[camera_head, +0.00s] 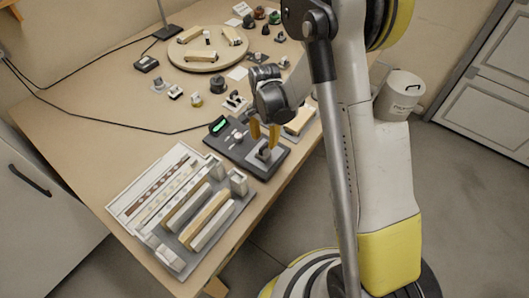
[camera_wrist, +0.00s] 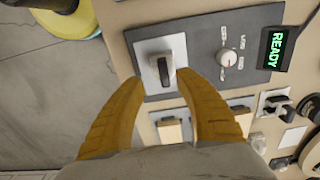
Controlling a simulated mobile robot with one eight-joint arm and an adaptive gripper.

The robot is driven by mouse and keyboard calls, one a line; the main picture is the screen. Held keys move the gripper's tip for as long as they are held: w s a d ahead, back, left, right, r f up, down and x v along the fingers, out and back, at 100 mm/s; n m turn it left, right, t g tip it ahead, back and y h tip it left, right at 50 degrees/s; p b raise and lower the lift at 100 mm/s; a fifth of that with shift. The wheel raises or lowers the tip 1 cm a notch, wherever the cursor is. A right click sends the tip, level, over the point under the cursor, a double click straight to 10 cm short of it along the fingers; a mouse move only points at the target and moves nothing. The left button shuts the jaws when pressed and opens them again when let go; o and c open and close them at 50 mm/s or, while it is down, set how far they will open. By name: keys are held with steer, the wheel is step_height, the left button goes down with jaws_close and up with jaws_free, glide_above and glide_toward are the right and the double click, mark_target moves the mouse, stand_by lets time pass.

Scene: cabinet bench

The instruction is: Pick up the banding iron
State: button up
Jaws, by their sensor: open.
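The banding iron (camera_wrist: 163,68) appears to be the pale metal block with a black upright handle, seated on a dark grey station (camera_wrist: 205,48). In the head view the iron (camera_head: 263,154) is at the station's front end, partly hidden by my fingers. My gripper (camera_wrist: 161,80) is open, its yellow fingertips on either side of the handle in the wrist view. In the head view my gripper (camera_head: 265,137) points down just above the iron. I cannot tell whether the fingers touch it.
The station has a dial (camera_wrist: 228,58) and a green READY display (camera_wrist: 277,48). A grey rack of bars (camera_head: 243,200) stands to the left along the bench edge. Small blocks (camera_head: 299,121) lie close on the right. A round board (camera_head: 208,60) is at the back.

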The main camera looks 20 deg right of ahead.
mark_target(264, 145)
steer(key=f, duration=0.2)
steer(key=f+b, duration=0.1)
steer(key=f, duration=0.1)
steer(key=f+b, duration=0.1)
steer(key=f, duration=0.1)
steer(key=shift+w, duration=0.4)
jaws_close()
